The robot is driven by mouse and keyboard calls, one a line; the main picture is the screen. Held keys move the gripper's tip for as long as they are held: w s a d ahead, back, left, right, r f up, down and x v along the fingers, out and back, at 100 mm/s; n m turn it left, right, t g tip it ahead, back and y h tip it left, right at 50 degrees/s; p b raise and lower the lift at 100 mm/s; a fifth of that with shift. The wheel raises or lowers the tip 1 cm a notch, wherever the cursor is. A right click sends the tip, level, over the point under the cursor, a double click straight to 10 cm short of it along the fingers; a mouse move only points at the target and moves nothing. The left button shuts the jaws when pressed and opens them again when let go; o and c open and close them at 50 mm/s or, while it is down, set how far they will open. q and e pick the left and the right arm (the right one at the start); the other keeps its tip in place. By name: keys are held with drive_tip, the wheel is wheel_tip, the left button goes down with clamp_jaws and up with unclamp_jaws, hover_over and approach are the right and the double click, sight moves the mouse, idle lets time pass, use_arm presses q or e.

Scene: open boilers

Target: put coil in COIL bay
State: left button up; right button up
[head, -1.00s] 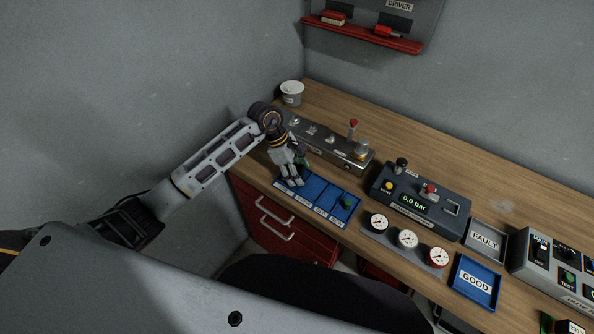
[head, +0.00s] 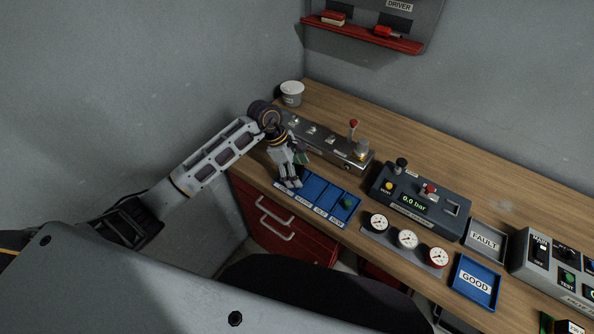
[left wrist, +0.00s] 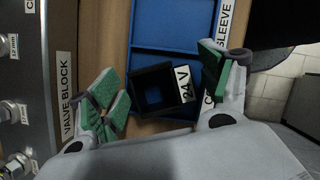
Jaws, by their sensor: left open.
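The coil (left wrist: 153,89) is a black square block with a square hole and a white "24 V" label. In the left wrist view it sits at the end bay of the blue tray (left wrist: 178,36), beside a partly hidden label starting with "C". I cannot tell whether it rests fully on the bay floor. My left gripper (left wrist: 165,80) is open, its green-padded fingers on either side of the coil and apart from it. In the head view my left gripper (head: 294,172) points down over the tray's left end and hides the coil. My right gripper is not in view.
A grey valve block (head: 325,142) with knobs stands close behind the tray. A green piece (head: 347,202) is in the tray's right bay. The pressure console (head: 420,200), gauges (head: 407,239), FAULT tray (head: 486,240) and GOOD tray (head: 474,282) are to the right.

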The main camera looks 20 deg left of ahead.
use_arm(q)
drive_tip(key=b+v, duration=0.2)
drive_tip(key=v, duration=0.9)
drive_tip(key=shift+r, duration=0.35)
drive_tip(key=shift+a, duration=0.1)
